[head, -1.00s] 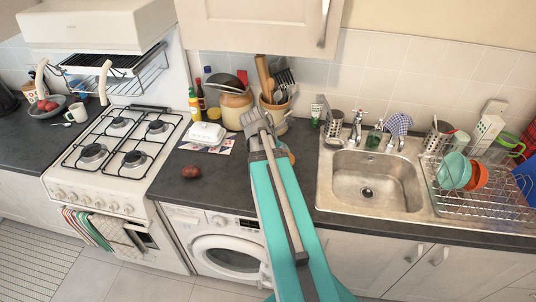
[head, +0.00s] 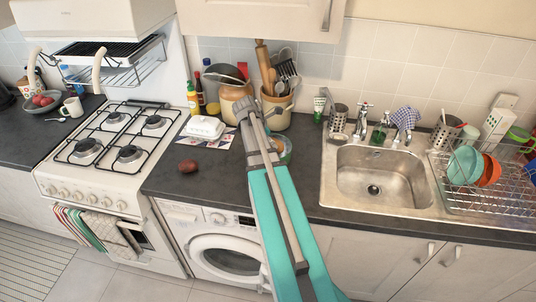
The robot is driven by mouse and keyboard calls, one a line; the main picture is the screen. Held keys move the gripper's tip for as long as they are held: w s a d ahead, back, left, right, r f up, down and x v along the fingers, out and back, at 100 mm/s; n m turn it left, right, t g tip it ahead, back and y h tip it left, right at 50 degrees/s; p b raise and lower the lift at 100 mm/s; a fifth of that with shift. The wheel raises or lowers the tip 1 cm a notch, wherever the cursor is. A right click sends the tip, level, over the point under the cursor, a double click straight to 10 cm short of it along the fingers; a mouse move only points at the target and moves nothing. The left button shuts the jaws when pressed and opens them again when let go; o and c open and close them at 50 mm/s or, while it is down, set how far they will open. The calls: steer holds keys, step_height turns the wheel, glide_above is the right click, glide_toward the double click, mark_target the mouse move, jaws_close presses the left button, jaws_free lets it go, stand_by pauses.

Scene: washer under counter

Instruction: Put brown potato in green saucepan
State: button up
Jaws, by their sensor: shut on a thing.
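A reddish-brown, potato-like lump (head: 188,166) lies on the dark counter above the washer, left of my arm and apart from it. My gripper (head: 243,107) is in front of the brown-and-cream jar, to the right of the lump and higher in the picture. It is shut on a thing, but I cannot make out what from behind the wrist. A round container with a blue-green rim (head: 288,147) shows partly behind my arm. My arm hides much of it, and I cannot tell if it is the green saucepan.
A white butter dish (head: 205,127), the jar (head: 232,97) and a utensil pot (head: 277,107) stand along the back. The stove (head: 110,150) is left, the sink (head: 375,185) right. The counter around the lump is clear.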

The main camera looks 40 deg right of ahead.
steer(key=shift+w+d+f, duration=0.15)
steer(key=shift+w+f, duration=0.2)
steer(key=shift+f, duration=0.15)
steer(key=shift+w+d+f+b, duration=0.15)
steer(key=shift+w+f+b, duration=0.35)
steer(key=shift+f+b, duration=0.35)
steer(key=shift+s+f+b, duration=0.1)
steer(key=shift+f+b, duration=1.05)
steer(key=shift+b, duration=0.25)
steer(key=o, duration=1)
